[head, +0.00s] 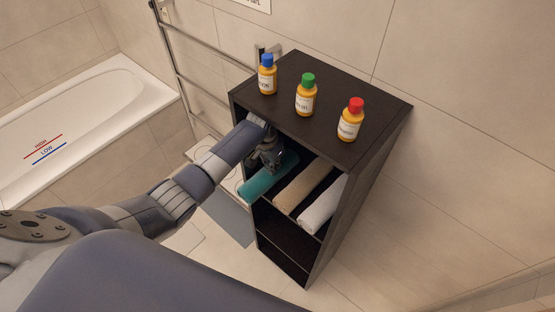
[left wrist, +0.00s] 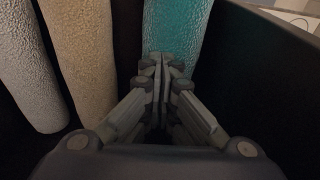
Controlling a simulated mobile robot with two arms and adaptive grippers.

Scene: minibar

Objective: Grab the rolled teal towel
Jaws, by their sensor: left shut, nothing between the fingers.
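The rolled teal towel (head: 262,180) lies on the upper shelf of the dark cabinet, leftmost of the rolls in the head view. My left gripper (head: 274,165) reaches into that shelf opening, over the teal roll. In the left wrist view the teal towel (left wrist: 178,30) is straight ahead of the gripper (left wrist: 160,62). The fingers are shut with nothing between them, and their tips overlap the towel in the picture. I cannot tell whether they touch it. My right gripper is not in view.
A beige rolled towel (head: 303,185) and a white one (head: 323,204) lie beside the teal one. The cabinet (head: 333,95) carries bottles with blue (head: 267,74), green (head: 306,95) and red caps (head: 351,119). Its side wall (left wrist: 270,60) is close to the gripper. A towel rail (head: 185,75) stands behind left.

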